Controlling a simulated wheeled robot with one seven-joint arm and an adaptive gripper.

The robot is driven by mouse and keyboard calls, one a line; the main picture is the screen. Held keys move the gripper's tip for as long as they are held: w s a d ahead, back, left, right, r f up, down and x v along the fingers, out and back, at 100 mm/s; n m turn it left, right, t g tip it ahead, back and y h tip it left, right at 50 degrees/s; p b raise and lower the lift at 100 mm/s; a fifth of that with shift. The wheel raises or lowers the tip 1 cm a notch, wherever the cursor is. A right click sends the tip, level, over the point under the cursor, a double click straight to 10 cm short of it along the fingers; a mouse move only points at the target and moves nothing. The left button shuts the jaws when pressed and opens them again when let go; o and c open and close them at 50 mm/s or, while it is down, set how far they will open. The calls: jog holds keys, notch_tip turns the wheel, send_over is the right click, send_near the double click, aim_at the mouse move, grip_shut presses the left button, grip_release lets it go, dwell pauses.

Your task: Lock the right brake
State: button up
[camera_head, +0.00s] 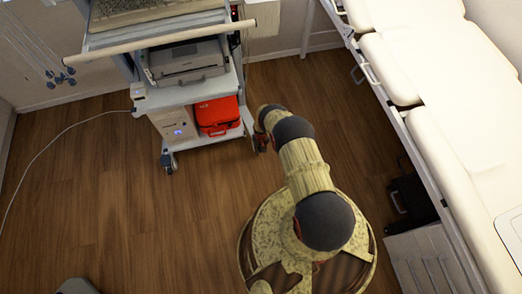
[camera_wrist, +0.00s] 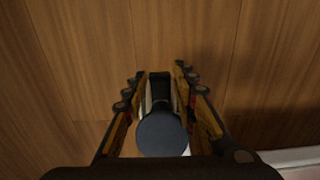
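The medical cart (camera_head: 190,92) stands at the upper left of the head view, with a front-left caster (camera_head: 169,162) on the floor. I cannot make out a separate brake lever or whether the fingers touch the part.
A red case (camera_head: 217,115) and a white box (camera_head: 175,124) sit on the cart's lower shelf. A white bed (camera_head: 440,110) runs along the right, with a dark case (camera_head: 411,200) beneath it. A cable (camera_head: 62,135) lies on the left floor. The wooden floor (camera_head: 120,215) is mostly clear.

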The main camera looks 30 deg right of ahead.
jog(key=c, duration=0.6)
grip_shut()
jog(key=shift+s+t, duration=0.1)
jog(key=shift+t, duration=0.2)
jog(key=shift+s+f+t+p, duration=0.25)
jog(key=shift+t+p, duration=0.15)
jog(key=shift+p, duration=0.15)
jog(key=shift+s+a+f+t+h+p, duration=0.15)
jog(key=shift+f+t+h+p, duration=0.3)
jog(key=shift+t, duration=0.45)
jog(key=shift+s+f+t+h+b, duration=0.1)
jog(key=shift+f+t+h+b, duration=0.1)
jog(key=shift+f+t+b, duration=0.3)
jog(key=shift+f+t+h+b, duration=0.1)
jog(key=shift+t+h+b, duration=0.05)
jog(key=shift+t, duration=0.55)
jog(key=shift+f+t+b, duration=0.1)
jog(key=shift+t+b, duration=0.2)
jog(key=shift+t, duration=0.2)
